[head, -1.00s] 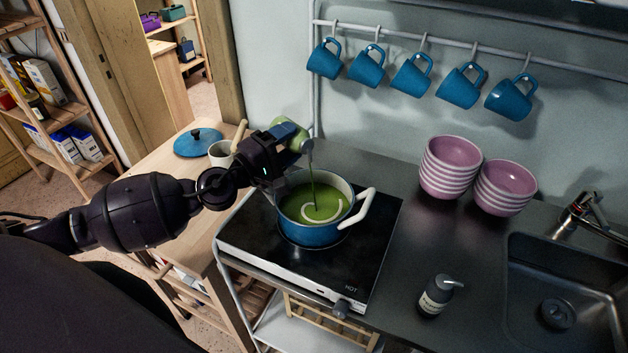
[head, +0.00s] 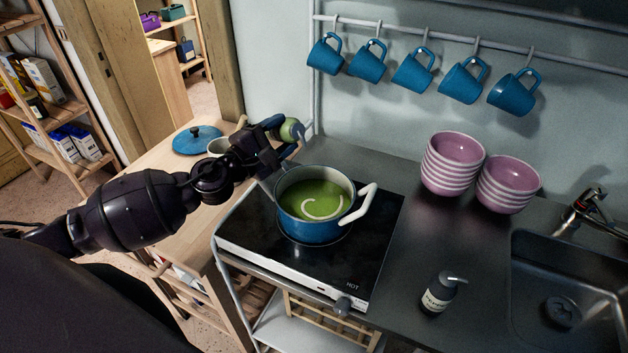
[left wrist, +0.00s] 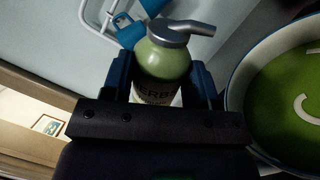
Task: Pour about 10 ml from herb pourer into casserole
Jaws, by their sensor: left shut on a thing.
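The herb pourer (head: 290,130) is a green bottle with a grey spout cap, partly hidden by my gripper in the head view. It also shows in the left wrist view (left wrist: 165,62), with part of its label visible between the fingers. My left gripper (head: 274,141) is shut on it and holds it above and behind the casserole's left rim. No stream shows at the spout. The casserole (head: 308,233) is blue with white handles, and holds green liquid with a pale curl on top. Its rim and contents show at the right of the left wrist view (left wrist: 262,105). My right gripper is out of view.
The casserole stands on a black hotplate (head: 366,240) marked HOT. A cup (head: 219,147) and a blue lid (head: 197,139) are on the wooden counter at left. Pink bowls (head: 452,165), a soap bottle (head: 438,294) and a sink (head: 565,290) are at right. Blue mugs (head: 411,70) hang above.

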